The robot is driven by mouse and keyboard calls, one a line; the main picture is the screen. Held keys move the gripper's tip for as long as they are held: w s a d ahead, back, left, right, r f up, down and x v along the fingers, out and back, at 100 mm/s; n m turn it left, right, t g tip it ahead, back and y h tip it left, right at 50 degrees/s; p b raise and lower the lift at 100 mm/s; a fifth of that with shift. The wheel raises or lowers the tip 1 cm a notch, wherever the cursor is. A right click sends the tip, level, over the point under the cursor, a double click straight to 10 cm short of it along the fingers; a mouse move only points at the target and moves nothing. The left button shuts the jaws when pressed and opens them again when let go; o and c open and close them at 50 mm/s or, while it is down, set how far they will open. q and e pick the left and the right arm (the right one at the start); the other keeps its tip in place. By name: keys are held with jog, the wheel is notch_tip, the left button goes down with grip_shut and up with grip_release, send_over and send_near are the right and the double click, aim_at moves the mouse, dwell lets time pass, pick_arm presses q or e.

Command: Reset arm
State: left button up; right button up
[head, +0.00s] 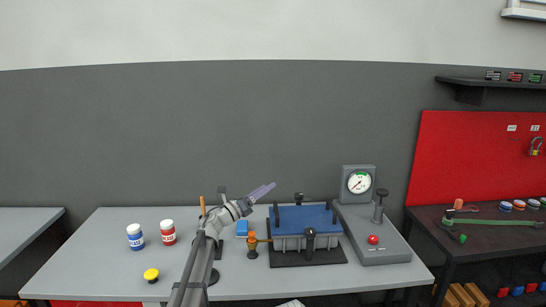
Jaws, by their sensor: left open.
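My left arm rises from the bottom of the head view, and its gripper (268,189) is raised above the grey table (110,245), pointing up and to the right. Its pale purple fingers are seen nearly edge-on, look empty and touch nothing that I can make out. Behind it is the dark grey wall. My arm hides part of the table and of the items beside it. My right gripper is not in view.
A blue-topped fixture (302,217) on a black base and a grey gauge unit (373,236) stand right of my arm. A blue-labelled bottle (135,238), red-labelled bottle (168,233) and yellow button (151,275) stand left. A dark bench (480,237) is at right.

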pick_arm(q)
jog(key=s+a+f+n+y, duration=0.3)
jog(key=s+f+n+y, duration=0.5)
jog(key=n, duration=0.6)
jog(key=s+a+f+n+y, duration=0.4)
jog(key=s+f+n+y, duration=0.2)
jog(key=n+y, duration=0.6)
jog(key=s+d+f+n+g+h, duration=0.1)
jog(key=s+f+n+g, duration=0.2)
jog(key=s, duration=0.8)
jog(key=s+d+f+n+g+h, duration=0.1)
jog(key=s+f+g, duration=0.4)
jog(key=s, duration=0.6)
jog(key=s+d+f+n+g, duration=0.2)
jog(key=s+f+n+g, duration=0.2)
jog(key=s, duration=0.7)
jog(key=shift+s+d+f+n+g+h+p, duration=0.15)
jog(key=shift+s+f+n+g+h+p, duration=0.25)
jog(key=shift+n+g, duration=0.5)
jog(key=shift+w+r, duration=0.1)
jog(key=shift+w, duration=0.05)
